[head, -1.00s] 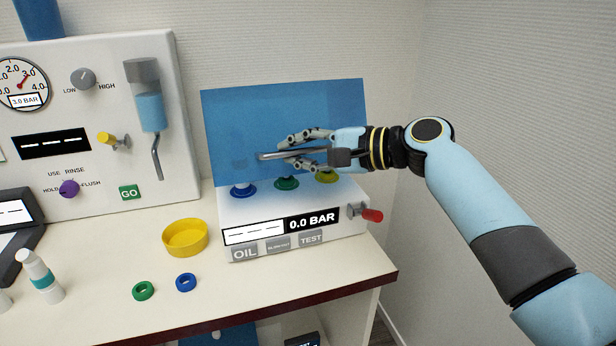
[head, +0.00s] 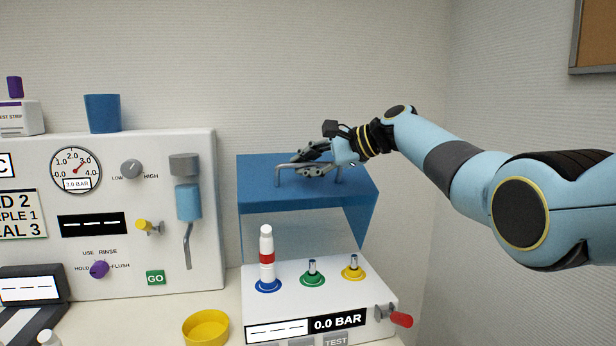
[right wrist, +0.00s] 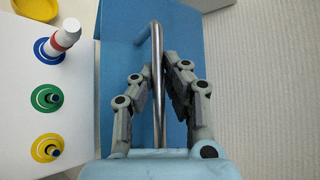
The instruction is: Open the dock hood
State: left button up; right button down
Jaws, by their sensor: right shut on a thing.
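The blue dock hood (head: 255,172) is raised above the white dock (head: 285,312) in the head view, with its translucent front and sides hanging below its top. My right gripper (head: 305,160) is shut on the hood's grey bar handle (head: 338,175). In the right wrist view the metal handle (right wrist: 156,50) runs between the fingers of the gripper (right wrist: 160,85), over the blue hood (right wrist: 118,45). Under the hood, a white bottle with a red band (head: 266,258) stands upright on the blue port. The green port (head: 312,278) and yellow port (head: 353,273) hold only their short metal stems. My left gripper is not in view.
A red-ended lever (head: 400,319) sticks out at the dock's right side. A yellow bowl (head: 206,328) stands left of the dock. A white panel with a gauge (head: 76,170) and knobs stands further left. The wall is close behind the hood.

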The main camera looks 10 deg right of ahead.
jog(key=shift+w+r, duration=0.25)
jog(key=shift+w, duration=0.45)
jog(key=c, duration=1.4)
grip_release()
jog(key=shift+s, duration=0.15)
jog(key=shift+d, duration=0.1)
jog(key=v, duration=1.2)
